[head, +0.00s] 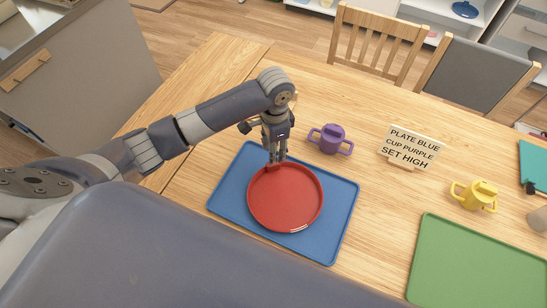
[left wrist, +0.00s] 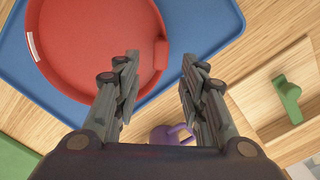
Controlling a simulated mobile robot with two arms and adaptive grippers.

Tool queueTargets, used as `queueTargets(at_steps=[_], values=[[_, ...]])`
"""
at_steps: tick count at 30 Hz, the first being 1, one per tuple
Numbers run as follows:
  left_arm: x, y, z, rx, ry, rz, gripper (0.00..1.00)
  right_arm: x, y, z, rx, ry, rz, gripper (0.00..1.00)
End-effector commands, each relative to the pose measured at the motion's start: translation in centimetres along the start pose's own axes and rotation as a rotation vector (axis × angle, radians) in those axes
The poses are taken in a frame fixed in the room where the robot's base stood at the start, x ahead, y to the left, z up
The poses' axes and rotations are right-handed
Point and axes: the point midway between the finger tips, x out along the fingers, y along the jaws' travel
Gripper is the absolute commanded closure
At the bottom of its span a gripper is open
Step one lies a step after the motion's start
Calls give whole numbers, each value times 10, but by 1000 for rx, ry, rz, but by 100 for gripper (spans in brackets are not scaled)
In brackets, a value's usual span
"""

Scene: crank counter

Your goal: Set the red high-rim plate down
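The red high-rim plate (head: 285,200) lies flat on the blue tray (head: 342,205) in the head view. My left gripper (head: 277,160) is at the plate's far rim, pointing down. In the left wrist view the fingers of my left gripper (left wrist: 159,62) stand apart. One finger is over the inside of the red plate (left wrist: 95,45), the other outside its rim, with a gap beside the rim's small tab (left wrist: 160,54). The blue tray (left wrist: 205,30) also shows there. My right gripper is not in view.
A purple two-handled cup (head: 332,139) stands just beyond the tray. A sign (head: 411,147) reads "PLATE BLUE, CUP PURPLE, SET HIGH". A yellow cup (head: 476,195) and a green tray (head: 480,265) are to the right. Chairs (head: 375,45) line the far edge.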

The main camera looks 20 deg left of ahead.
Motion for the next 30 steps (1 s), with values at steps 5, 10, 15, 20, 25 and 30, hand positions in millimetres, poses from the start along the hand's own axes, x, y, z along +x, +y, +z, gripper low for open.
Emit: queueTargets(at_steps=[5, 10, 15, 20, 25, 30], values=[[-28, -1, 0, 0, 0, -1, 62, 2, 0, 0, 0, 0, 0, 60], [-39, -1, 0, -1, -1, -1, 62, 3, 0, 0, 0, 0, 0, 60], [-40, 0, 0, -1, -1, -1, 62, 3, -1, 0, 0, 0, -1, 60], [-40, 0, 0, 0, -1, -1, 62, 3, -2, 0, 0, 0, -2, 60], [-40, 0, 0, 0, -1, -1, 62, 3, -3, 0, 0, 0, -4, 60], [-39, 0, 0, 0, -1, 0, 62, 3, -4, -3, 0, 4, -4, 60]])
